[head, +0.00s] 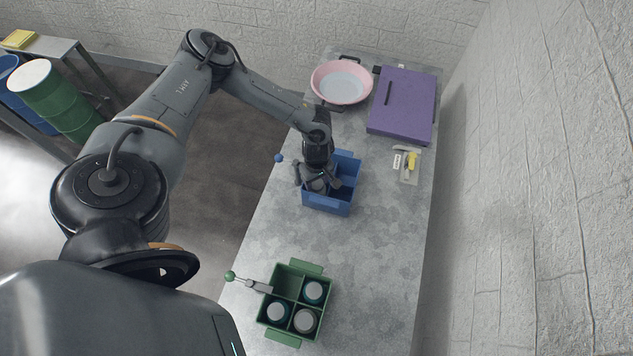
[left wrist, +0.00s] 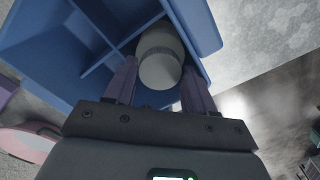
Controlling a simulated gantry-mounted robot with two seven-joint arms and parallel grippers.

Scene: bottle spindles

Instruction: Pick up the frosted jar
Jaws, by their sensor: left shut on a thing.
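The frosted jar (left wrist: 160,62) is a pale cylinder with a grey-white top. In the left wrist view it sits between the two fingers of my left gripper (left wrist: 158,88), which is shut on it. The jar is in a corner compartment of the blue divided crate (left wrist: 208,28). In the head view my left gripper (head: 317,182) reaches down into the blue crate (head: 328,204), and the jar's top (head: 318,185) shows only partly under it. I cannot tell whether the jar touches the crate floor. My right gripper is not in view.
A green divided crate (head: 291,267) with several lidded jars (head: 305,320) stands at the near end of the table (head: 375,260). A pink basin (head: 341,82), a purple case (head: 403,104) and a small tray with a yellow item (head: 411,161) lie beyond. The table between the crates is clear.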

